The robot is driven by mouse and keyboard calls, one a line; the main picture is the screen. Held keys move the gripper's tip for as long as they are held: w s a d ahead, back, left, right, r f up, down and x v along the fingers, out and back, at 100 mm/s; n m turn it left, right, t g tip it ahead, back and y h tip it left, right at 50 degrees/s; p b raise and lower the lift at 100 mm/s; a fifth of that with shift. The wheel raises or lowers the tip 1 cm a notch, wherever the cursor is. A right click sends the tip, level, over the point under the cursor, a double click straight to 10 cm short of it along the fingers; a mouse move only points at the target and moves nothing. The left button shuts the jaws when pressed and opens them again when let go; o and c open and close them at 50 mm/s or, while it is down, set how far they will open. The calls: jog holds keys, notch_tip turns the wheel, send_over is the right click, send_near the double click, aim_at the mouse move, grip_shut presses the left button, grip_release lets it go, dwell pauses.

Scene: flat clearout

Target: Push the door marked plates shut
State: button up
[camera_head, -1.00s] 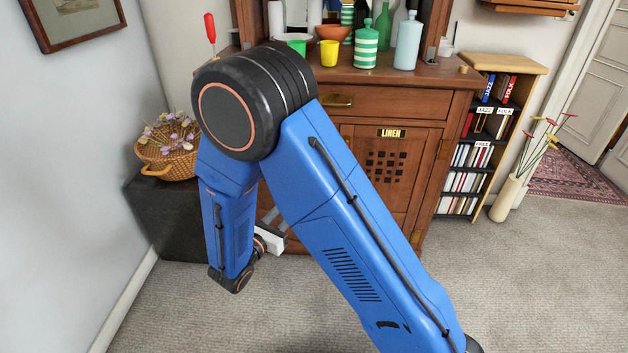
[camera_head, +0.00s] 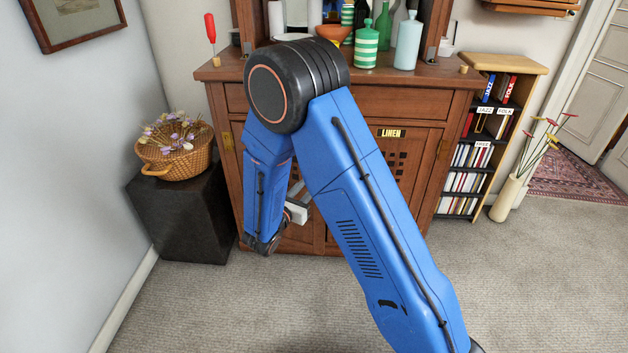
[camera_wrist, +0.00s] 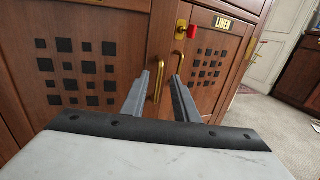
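The wooden cabinet (camera_head: 265,98) has two doors with square cut-outs. The right door (camera_head: 432,160) bears a LINEN label (camera_head: 391,133), also seen in the wrist view (camera_wrist: 223,23). The left door (camera_wrist: 30,45) fills the left of the wrist view; no plates label shows on its visible part. In the head view my arm hides much of it. I cannot tell whether it stands slightly ajar. Two brass handles, left (camera_wrist: 159,82) and right (camera_wrist: 179,50), show near the seam. My gripper (camera_wrist: 162,88) is open and empty, its fingers pointing at the doors near these handles.
A red item (camera_wrist: 192,33) hangs by a brass plate on the cabinet. A flower basket (camera_head: 180,158) sits on a dark block (camera_head: 185,215) at left. A bookshelf (camera_head: 480,150) and a vase (camera_head: 506,198) stand at right. Bottles crowd the cabinet top. Carpet in front is clear.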

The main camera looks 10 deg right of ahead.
jog(key=shift+x, duration=2.25)
jog(key=shift+c, duration=0.6)
grip_shut()
